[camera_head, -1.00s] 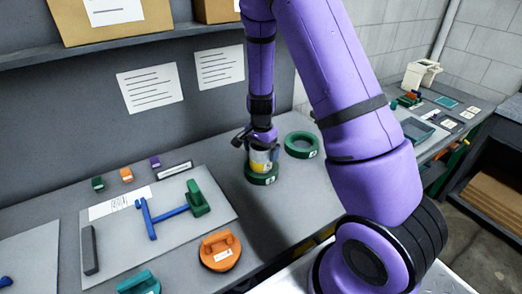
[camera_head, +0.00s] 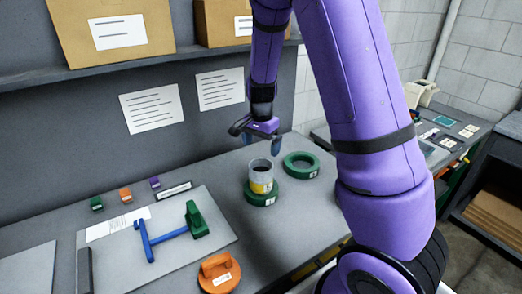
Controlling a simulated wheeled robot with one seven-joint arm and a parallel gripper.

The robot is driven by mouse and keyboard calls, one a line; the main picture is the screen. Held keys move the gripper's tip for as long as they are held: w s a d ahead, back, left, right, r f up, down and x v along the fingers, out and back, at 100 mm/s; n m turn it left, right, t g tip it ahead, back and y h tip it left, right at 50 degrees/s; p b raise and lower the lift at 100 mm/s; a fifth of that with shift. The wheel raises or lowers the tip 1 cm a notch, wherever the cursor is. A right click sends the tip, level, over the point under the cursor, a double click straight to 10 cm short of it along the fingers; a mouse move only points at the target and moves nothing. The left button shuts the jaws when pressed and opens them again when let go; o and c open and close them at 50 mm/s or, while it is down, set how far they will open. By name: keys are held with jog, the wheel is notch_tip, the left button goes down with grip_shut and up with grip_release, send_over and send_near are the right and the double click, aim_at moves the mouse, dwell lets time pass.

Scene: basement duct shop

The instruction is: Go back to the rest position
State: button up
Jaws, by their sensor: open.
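My gripper (camera_head: 262,142) is open and empty, raised above a clear cup with a yellow label (camera_head: 261,178). The cup stands upright on a green ring (camera_head: 262,193) on the grey workbench (camera_head: 300,222). There is a clear gap between the gripper and the cup. My purple arm comes down from the top of the picture and covers part of the bench's right side.
A second green ring (camera_head: 301,165) lies right of the cup. A board (camera_head: 185,250) holds a blue bar (camera_head: 150,243) and a green block (camera_head: 196,220). An orange handled disc (camera_head: 219,272) sits at the front. A shelf with cardboard boxes (camera_head: 110,30) runs above.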

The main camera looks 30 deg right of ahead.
dwell(0.4)
jog(key=s+a+r+n+t+y, duration=0.1)
jog(key=s+a+r+n+t, duration=0.3)
jog(key=s+r, duration=0.6)
jog(key=s+a+r+n, duration=0.2)
jog(key=s+r+n, duration=0.5)
jog(key=r, duration=0.5)
jog(key=s+a+r+n+t+h, duration=0.1)
jog(key=s+r+n, duration=0.1)
jog(key=s, duration=0.8)
jog(key=shift+s+a+r+n, duration=0.2)
jog(key=shift+s+r+n, duration=0.1)
jog(key=shift+r, duration=0.05)
